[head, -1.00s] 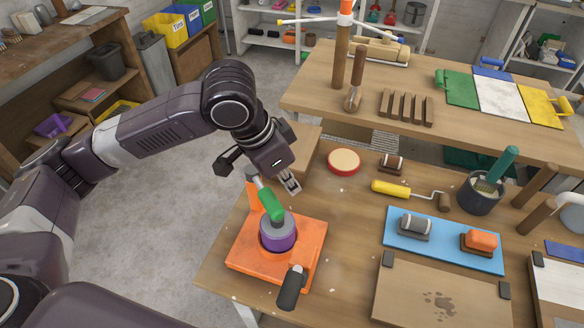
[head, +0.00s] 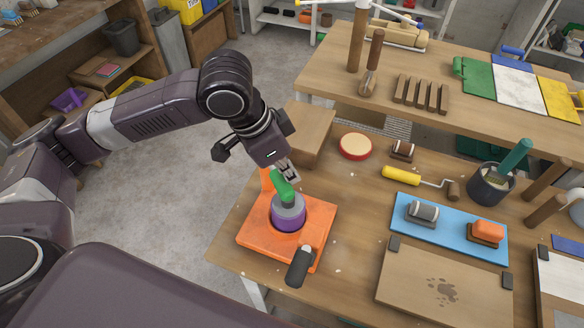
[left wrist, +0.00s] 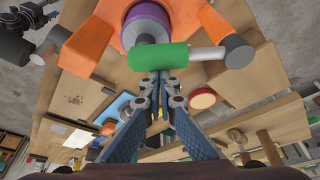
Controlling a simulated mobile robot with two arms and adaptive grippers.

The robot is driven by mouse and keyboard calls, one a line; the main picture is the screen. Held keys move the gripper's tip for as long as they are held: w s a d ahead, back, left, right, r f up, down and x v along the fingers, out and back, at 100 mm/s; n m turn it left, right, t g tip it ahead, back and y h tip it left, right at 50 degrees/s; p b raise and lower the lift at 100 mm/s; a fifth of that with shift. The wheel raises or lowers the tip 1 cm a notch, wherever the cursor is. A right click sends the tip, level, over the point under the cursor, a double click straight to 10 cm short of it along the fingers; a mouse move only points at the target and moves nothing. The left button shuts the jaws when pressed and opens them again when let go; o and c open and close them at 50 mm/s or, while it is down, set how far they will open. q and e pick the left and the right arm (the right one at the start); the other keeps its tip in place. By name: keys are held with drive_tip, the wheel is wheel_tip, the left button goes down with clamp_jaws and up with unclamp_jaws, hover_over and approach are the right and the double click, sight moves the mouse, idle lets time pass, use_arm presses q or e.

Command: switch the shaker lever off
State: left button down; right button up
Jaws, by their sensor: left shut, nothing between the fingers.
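The shaker has an orange base (head: 262,240) on the near left of the workbench, holding a purple can with a grey top (head: 287,214). Its lever has a green grip (head: 281,186) lying over the can. In the left wrist view the green grip (left wrist: 158,57) shows with a grey rod running right to a round grey end (left wrist: 239,51). My left gripper (head: 292,178) is shut and empty, just right of the green grip. In the left wrist view its fingertips (left wrist: 160,76) are right beside the grip; I cannot tell if they touch. My right gripper is not in view.
A black handle (head: 299,266) sticks out at the base's front right corner. A cardboard-coloured box (head: 311,132) stands behind the gripper. A red-rimmed round pad (head: 355,146), a yellow roller (head: 402,176) and a blue tray (head: 450,245) lie to the right.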

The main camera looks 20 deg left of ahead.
use_arm(q)
drive_tip(key=shift+s+a+r+m+p, duration=0.15)
drive_tip(key=shift+s+a+m+p, duration=0.25)
drive_tip(key=shift+p, duration=0.35)
drive_tip(key=s+a+m+g+h+p, duration=0.1)
drive_tip(key=s+a+m+g+p, duration=0.2)
drive_tip(key=a+m+p, duration=0.4)
drive_tip(key=shift+s+a+m+p, duration=0.3)
drive_tip(key=shift+m+p, duration=1)
drive_tip(key=shift+p, duration=1.05)
drive_tip(key=shift+w+a, duration=0.1)
drive_tip(key=shift+a, duration=0.1)
drive_tip(key=shift+d, duration=0.1)
